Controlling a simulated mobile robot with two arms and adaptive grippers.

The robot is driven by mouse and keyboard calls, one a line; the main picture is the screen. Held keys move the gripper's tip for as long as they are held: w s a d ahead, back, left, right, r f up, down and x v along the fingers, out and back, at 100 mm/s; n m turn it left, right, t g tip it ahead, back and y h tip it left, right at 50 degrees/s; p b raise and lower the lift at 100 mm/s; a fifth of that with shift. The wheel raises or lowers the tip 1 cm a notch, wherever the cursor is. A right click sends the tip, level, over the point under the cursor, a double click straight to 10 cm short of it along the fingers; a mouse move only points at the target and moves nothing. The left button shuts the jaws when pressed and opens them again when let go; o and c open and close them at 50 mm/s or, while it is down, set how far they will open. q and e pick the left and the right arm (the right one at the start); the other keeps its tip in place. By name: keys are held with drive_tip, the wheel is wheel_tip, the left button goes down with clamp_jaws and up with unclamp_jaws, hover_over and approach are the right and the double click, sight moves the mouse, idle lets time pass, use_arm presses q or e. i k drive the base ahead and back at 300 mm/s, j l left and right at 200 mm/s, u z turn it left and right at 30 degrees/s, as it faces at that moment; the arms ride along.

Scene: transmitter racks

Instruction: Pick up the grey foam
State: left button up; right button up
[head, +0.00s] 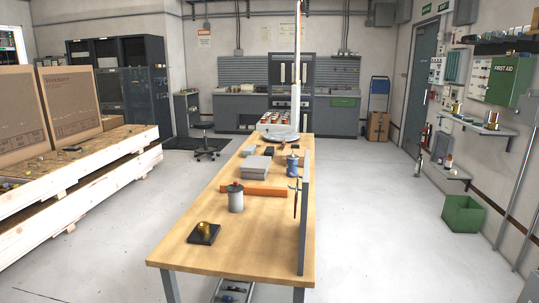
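A flat light-grey block (255,167) lies on the long wooden table (185,259), past the middle of its length and near its left side. It looks like the grey foam, but I cannot tell its material from here. A smaller grey piece (249,150) lies just beyond it, too small to make out. Neither of my grippers is in the head view, and nothing is seen touching the grey block.
On the table, an orange bar (266,191), a grey canister (236,200) and a brass piece on a black base (205,232) lie nearer than the block. A blue container (292,166) stands right of it.

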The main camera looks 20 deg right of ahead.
sight(250, 150)
drive_tip(key=i+j+u, duration=0.2)
drive_tip(key=i+u, duration=0.2)
drive_tip(key=i, duration=0.15)
drive_tip(key=i+u, duration=0.4)
drive_tip(key=i, duration=0.15)
drive_tip(key=i+j+u, duration=0.15)
drive_tip(key=i+u, duration=0.15)
drive_tip(key=i, duration=0.5)
drive_tip(key=i+u, duration=0.3)
drive_tip(key=i, duration=0.45)
drive_tip(key=i+l+z, duration=0.15)
drive_tip(key=i+z, duration=0.45)
drive_tip(key=z, duration=0.2)
drive_tip(key=i+z, duration=0.4)
drive_tip(key=i+j+z, duration=0.15)
drive_tip(key=z, duration=0.25)
